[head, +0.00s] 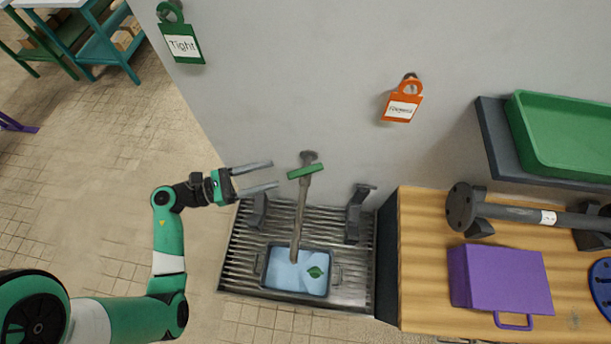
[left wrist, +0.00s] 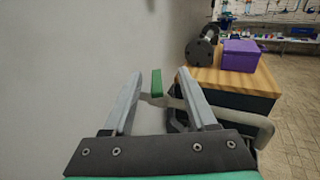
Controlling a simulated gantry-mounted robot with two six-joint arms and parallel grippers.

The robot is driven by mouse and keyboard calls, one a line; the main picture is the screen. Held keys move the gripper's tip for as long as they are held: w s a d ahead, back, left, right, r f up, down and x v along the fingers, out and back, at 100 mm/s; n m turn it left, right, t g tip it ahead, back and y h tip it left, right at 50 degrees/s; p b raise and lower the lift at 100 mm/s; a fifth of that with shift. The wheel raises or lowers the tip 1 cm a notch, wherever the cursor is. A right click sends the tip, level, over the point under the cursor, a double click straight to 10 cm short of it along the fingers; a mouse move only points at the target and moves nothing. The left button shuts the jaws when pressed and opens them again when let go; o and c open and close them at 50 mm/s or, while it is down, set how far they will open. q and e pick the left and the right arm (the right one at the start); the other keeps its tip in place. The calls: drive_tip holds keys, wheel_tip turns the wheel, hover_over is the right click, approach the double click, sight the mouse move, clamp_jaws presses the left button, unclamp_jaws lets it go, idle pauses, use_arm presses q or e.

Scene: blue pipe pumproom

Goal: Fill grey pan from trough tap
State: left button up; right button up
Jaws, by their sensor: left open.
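The grey pan (head: 263,272) sits on the slatted trough (head: 240,247), below the tap spout (head: 301,212). A pale blue, water-like surface fills most of it, with a green leaf shape (head: 314,272) on it. The spout end reaches the pan; I cannot tell if water is flowing. The tap's green handle (head: 306,171) lies crosswise to the spout near the wall. My left gripper (head: 274,174) is open and empty, to the left of the handle and apart from it. In the left wrist view the handle (left wrist: 156,83) shows between the open fingers (left wrist: 163,103). My right gripper is not in view.
Two dark brackets (head: 257,210) (head: 355,215) stand at the trough's back. A wooden bench (head: 420,260) on the right holds a purple box (head: 500,278) and a dark flanged pipe (head: 520,213). Green (head: 181,44) and orange (head: 402,106) tags hang on the wall.

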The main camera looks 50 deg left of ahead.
use_arm(q)
drive_tip(key=b, duration=0.3)
approach(305, 170)
drive_tip(key=s, duration=0.2)
drive_tip(key=shift+w+a+f, duration=0.1)
drive_tip(key=shift+w+f, duration=0.05)
drive_tip(key=shift+w, duration=0.1)
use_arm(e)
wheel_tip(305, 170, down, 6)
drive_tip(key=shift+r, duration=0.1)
use_arm(q)
drive_tip(key=x, duration=1.1)
drive_tip(key=shift+w, duration=0.35)
clamp_jaws()
